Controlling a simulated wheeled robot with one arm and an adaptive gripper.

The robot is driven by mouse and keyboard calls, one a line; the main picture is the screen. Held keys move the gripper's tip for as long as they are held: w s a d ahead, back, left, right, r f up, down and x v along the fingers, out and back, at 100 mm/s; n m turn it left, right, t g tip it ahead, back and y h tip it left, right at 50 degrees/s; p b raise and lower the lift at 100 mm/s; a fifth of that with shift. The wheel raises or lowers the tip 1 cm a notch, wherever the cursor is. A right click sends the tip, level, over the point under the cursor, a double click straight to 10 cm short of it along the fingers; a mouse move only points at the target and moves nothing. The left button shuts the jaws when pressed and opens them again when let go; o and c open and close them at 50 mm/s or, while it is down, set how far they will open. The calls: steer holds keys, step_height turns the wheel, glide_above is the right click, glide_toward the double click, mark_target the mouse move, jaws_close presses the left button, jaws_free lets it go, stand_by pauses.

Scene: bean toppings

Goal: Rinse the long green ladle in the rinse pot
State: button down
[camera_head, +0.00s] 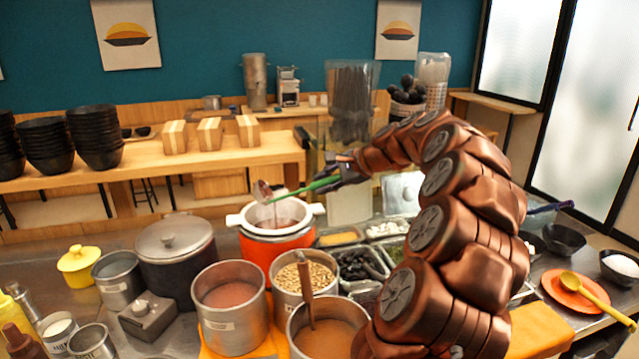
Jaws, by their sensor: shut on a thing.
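The long green ladle (315,186) is held up near the middle of the view, its handle sloping down to the left. Its metal bowl (262,192) hangs above an orange pot (268,247) with a white rim and side handles. A thin reddish-brown streak runs down from the ladle toward the pot's dark reddish contents. My gripper (343,177) is shut on the handle's right end; the fingers are small and partly hidden by my arm. No label shows which pot is the rinse pot.
Metal pots of reddish liquid (229,292), beans (304,280) and brown liquid (328,334) stand in front. A lidded pot (175,245) stands left. Topping trays (362,262) lie right of the orange pot. A yellow ladle (590,293) rests on an orange plate (560,280).

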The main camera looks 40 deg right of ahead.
steer(key=shift+s+d+f+t+y+b, duration=0.15)
steer(key=shift+s+d+f+t+b, duration=0.1)
steer(key=shift+f+b, duration=0.25)
steer(key=shift+s+d+f+t+y+b, duration=0.1)
steer(key=shift+d+f+t+y+b, duration=0.15)
steer(key=shift+f, duration=0.35)
steer(key=shift+s+d+f+m+t+y+b, duration=0.15)
steer(key=shift+f+t+b, duration=0.1)
steer(key=shift+f+b, duration=0.3)
steer(key=shift+s+d+f+m+t+y+b, duration=0.1)
steer(key=shift+s+f+m+t+y+b, duration=0.1)
steer(key=shift+f+t+b, duration=0.3)
steer(key=shift+s+d+f+m+t+y+b, duration=0.15)
steer(key=shift+f+b, duration=0.25)
steer(key=shift+f, duration=0.3)
